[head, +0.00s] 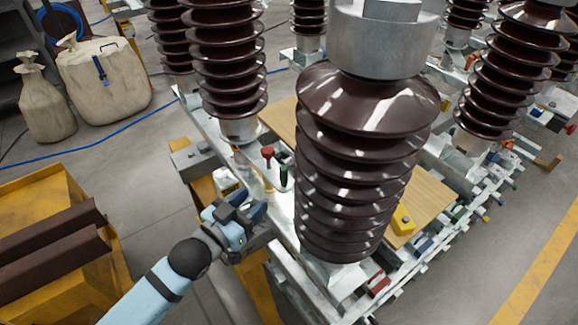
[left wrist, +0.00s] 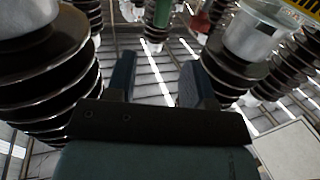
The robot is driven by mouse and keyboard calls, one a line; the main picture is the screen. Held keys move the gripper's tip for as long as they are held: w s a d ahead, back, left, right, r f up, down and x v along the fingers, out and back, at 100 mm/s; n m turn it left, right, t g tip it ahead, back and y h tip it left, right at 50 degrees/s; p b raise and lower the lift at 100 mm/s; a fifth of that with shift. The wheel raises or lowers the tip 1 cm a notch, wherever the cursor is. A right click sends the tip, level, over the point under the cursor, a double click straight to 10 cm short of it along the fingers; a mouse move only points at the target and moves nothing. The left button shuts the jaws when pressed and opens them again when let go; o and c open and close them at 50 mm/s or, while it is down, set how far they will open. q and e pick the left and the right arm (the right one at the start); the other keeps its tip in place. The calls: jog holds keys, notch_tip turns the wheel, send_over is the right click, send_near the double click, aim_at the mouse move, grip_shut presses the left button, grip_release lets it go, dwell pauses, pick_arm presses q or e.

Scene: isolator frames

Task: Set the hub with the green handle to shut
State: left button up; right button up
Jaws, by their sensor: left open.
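The green handle (head: 283,176) stands roughly upright on the grey frame, just left of the big front insulator. Its hub is too small and partly hidden to make out its setting. A red-topped handle (head: 267,154) stands just behind and to the left of it. My left gripper (head: 250,204) is open and empty, below and left of the green handle, apart from it. In the left wrist view, the green handle (left wrist: 161,12) shows at the top edge beyond the open fingers (left wrist: 160,78), with the red handle (left wrist: 201,22) to its right. My right gripper is not in view.
A large brown ribbed insulator (head: 355,150) stands close to the right of the handles. Another insulator (head: 228,70) rises behind them. A yellow crate (head: 120,235) with brown bars is at the left. Two pale sacks (head: 105,80) stand on the floor at the back left.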

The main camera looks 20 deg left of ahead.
aim_at(281, 172)
pick_arm(q)
jog(key=x, duration=1.3)
jog(key=shift+w+d+r, duration=0.15)
jog(key=shift+w+r, duration=0.05)
jog(key=shift+w, duration=0.15)
grip_shut()
